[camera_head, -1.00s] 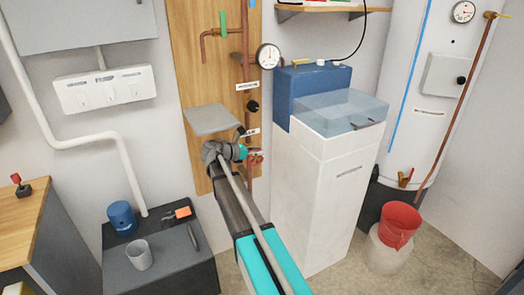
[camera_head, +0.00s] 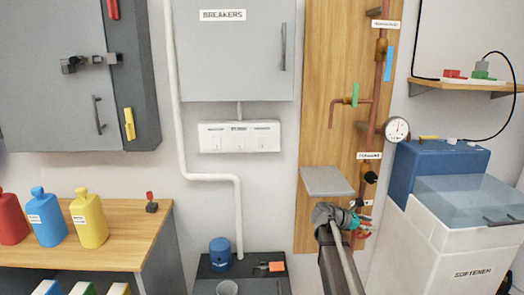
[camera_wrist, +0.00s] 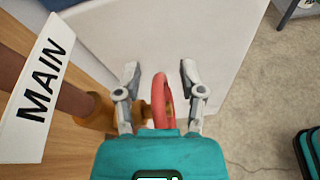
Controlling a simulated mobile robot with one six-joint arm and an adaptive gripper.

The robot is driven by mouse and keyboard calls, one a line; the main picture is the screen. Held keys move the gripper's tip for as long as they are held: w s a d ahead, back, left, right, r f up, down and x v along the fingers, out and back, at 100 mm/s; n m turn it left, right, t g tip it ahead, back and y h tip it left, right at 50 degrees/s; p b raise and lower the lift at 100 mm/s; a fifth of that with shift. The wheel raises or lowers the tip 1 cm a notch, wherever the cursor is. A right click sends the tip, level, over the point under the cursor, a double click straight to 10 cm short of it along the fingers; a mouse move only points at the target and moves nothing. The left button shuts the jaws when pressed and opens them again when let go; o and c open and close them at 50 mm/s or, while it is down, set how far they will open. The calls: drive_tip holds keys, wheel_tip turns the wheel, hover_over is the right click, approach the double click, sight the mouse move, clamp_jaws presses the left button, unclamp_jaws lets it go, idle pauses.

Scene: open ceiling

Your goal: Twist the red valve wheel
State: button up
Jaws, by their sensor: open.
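The red valve wheel (camera_wrist: 163,101) shows nearly edge-on in the wrist view, on a brass valve body (camera_wrist: 97,113) of a copper pipe. My gripper (camera_wrist: 159,72) is open, with one finger on each side of the wheel and a visible gap to both. Its lower part is hidden behind the teal gripper body. In the head view my gripper is small at the lower right, in front of the wooden pipe board (camera_head: 318,130), with a bit of red beside it.
A MAIN label (camera_wrist: 41,85) is beside the pipe in the wrist view. A grey shelf (camera_head: 326,181) juts out just above my arm's end. The white softener cabinet (camera_head: 440,255) stands close on the right. A pressure gauge (camera_head: 396,129) is above.

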drive_tip(key=s+a+f+m+y+b, duration=0.1)
drive_tip(key=s+a+f+m+y, duration=0.65)
drive_tip(key=s+a, duration=0.45)
drive_tip(key=s+a+f+m+y, duration=0.7)
drive_tip(key=s+a+m, duration=0.25)
drive_tip(key=s, duration=0.45)
wheel_tip(320, 180, up, 26)
drive_tip(key=a+p, duration=0.1)
drive_tip(key=p, duration=2.5)
drive_tip(key=shift+w+r+n+g, duration=0.2)
drive_tip(key=shift+r+n+g, duration=0.1)
drive_tip(key=shift+g, duration=0.1)
